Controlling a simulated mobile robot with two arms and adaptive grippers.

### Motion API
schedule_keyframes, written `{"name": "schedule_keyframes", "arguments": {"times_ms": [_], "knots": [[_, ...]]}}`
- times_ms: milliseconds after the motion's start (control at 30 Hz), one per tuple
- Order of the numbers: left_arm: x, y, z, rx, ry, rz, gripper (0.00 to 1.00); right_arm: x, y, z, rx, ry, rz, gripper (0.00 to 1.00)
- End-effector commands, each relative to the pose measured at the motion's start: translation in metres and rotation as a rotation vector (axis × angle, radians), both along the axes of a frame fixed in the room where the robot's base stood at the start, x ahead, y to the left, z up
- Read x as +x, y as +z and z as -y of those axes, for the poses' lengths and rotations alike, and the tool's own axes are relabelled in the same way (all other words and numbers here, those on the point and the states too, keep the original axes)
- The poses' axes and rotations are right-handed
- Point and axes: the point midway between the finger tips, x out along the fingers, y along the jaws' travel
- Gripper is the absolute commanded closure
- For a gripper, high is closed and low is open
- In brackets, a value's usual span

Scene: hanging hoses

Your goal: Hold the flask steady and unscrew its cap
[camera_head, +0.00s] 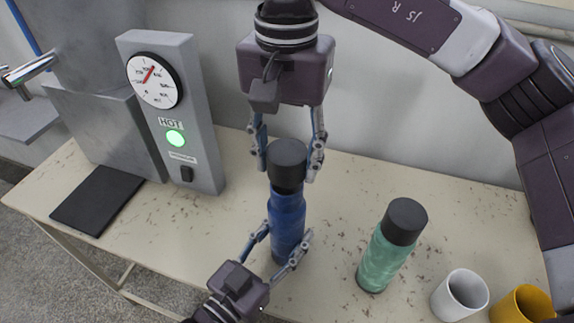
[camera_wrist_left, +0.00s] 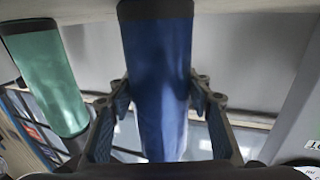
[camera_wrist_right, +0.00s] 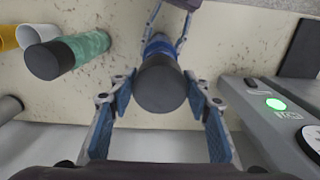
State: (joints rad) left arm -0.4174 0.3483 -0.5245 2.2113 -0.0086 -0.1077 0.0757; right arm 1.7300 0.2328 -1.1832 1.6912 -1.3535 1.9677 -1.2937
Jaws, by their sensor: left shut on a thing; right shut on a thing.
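The blue flask (camera_head: 287,218) stands upright on the table with its dark cap (camera_head: 288,160) on top. My left gripper (camera_head: 287,240) comes in from the front and is shut on the lower part of the blue body. The left wrist view shows the body (camera_wrist_left: 158,85) between its two fingers. My right gripper (camera_head: 288,168) comes down from above and is shut on the cap, one finger on each side. The right wrist view looks down on the cap (camera_wrist_right: 162,90) between the pads. The cap hides part of the flask there.
A green flask (camera_head: 384,258) with a dark cap stands to the right, near a white cup (camera_head: 460,296) and a yellow cup (camera_head: 522,306). A grey dispenser panel (camera_head: 170,110) with a gauge and lit green button stands left, beside a black mat (camera_head: 98,199).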

Motion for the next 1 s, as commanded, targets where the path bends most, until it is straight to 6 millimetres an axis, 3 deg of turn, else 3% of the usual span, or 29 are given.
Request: {"name": "schedule_keyframes", "arguments": {"times_ms": [100,133,300,667,1000], "knots": [[0.0,0.001,0.0,-0.002,0.0,0.002,1.0,0.0,0.0,0.0,0.0,0.0,-0.001,0.84],[0.0,0.001,0.0,-0.002,0.0,0.002,0.52,0.0,0.0,0.0,0.0,0.0,-0.001,0.84],[0.0,0.001,0.0,-0.001,0.0,0.002,0.34,0.0,0.0,0.0,0.0,0.0,-0.001,0.84],[-0.003,0.0,-0.002,0.001,0.0,-0.001,0.34,0.0,-0.001,0.0,0.0,-0.001,-0.001,0.84],[-0.045,-0.002,-0.032,0.002,0.0,-0.005,0.34,0.0,-0.001,0.0,0.0,-0.001,-0.001,0.84]]}}
